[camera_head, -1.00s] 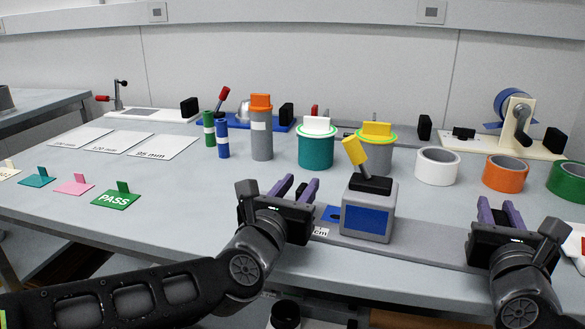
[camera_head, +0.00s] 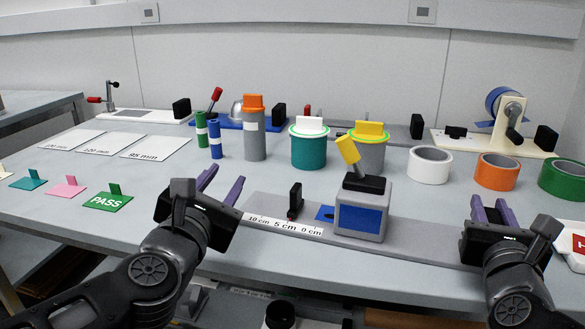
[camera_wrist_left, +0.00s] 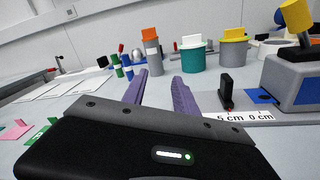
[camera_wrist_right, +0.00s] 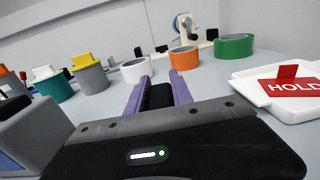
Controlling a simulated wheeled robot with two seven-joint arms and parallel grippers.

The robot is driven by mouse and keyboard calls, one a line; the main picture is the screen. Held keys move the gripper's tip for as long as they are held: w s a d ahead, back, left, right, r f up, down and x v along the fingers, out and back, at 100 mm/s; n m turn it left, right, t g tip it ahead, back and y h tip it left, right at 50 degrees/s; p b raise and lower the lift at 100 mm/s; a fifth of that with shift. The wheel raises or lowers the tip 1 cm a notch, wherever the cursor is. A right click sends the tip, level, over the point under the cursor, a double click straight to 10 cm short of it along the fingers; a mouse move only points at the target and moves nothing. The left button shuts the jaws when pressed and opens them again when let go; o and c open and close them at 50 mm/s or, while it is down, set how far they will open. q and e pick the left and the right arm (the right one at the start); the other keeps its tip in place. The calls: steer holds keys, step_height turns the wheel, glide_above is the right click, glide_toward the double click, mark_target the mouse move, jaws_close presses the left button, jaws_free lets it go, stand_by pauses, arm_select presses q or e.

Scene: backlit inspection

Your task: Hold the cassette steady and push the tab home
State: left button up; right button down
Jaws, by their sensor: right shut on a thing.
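A grey box with a blue front panel and a yellow-handled lever (camera_head: 360,219) stands on a long grey base; I take it for the cassette or its holder, but cannot tell. A flat blue piece (camera_head: 326,212) shows at its left side. Left of that, a black upright tab (camera_head: 295,201) stands behind a scale strip (camera_head: 282,224), apart from the box. My left gripper (camera_head: 222,182) is open and empty, left of the black tab; the tab also shows in the left wrist view (camera_wrist_left: 226,90). My right gripper (camera_head: 490,205) is shut on a black block (camera_wrist_right: 160,96) right of the box.
Capped canisters (camera_head: 309,149) stand behind the box, with tape rolls (camera_head: 430,165) to their right. A white tray with a red HOLD card (camera_wrist_right: 292,88) is right of my right gripper. Flat labelled cards (camera_head: 108,203) lie at left.

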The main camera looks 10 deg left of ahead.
arm_select(q)
steer(key=a+y, duration=0.1)
steer(key=a, duration=0.2)
steer(key=a+n+g+y, duration=0.1)
steer(key=a, duration=0.3)
steer(key=a+f+n+y, duration=0.1)
steer(key=a+y, duration=0.1)
steer(key=a, duration=0.2)
steer(key=shift+w+a, duration=0.2)
steer(key=shift+a, duration=0.05)
steer(key=shift+s+a+f+n+g+y, duration=0.15)
steer(key=shift+a+n+g+y, duration=0.15)
steer(key=shift+a+y, duration=0.15)
